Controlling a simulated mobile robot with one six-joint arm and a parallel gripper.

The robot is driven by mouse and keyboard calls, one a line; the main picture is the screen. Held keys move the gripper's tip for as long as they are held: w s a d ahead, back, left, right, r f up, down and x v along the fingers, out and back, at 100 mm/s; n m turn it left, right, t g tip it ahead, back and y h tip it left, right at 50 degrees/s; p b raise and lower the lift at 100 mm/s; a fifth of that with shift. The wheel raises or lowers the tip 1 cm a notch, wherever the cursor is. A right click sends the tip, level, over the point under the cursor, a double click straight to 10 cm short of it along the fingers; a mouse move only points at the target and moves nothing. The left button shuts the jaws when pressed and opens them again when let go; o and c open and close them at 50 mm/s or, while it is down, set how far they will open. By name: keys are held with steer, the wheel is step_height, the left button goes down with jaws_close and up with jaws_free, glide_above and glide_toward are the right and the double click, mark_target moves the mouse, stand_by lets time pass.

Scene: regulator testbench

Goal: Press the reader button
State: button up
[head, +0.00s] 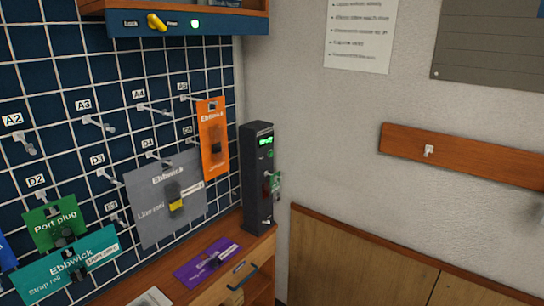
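The reader (254,190) looks to be the tall dark box standing upright at the right end of the wooden counter, against the wall. Its narrow front faces right, with a small lit green display (265,141) near the top. Small green and reddish details sit below the display; which of them is the button is too small to tell. A small green item (275,183) is at the box's right side, partly over its front. My gripper is not in view.
A pegboard grid (70,105) with labelled hooks holds several cards, including an orange card (217,165) close left of the reader. A purple card (188,273) lies on the counter (240,250). A shelf (215,20) overhangs above. Open space lies right of the reader.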

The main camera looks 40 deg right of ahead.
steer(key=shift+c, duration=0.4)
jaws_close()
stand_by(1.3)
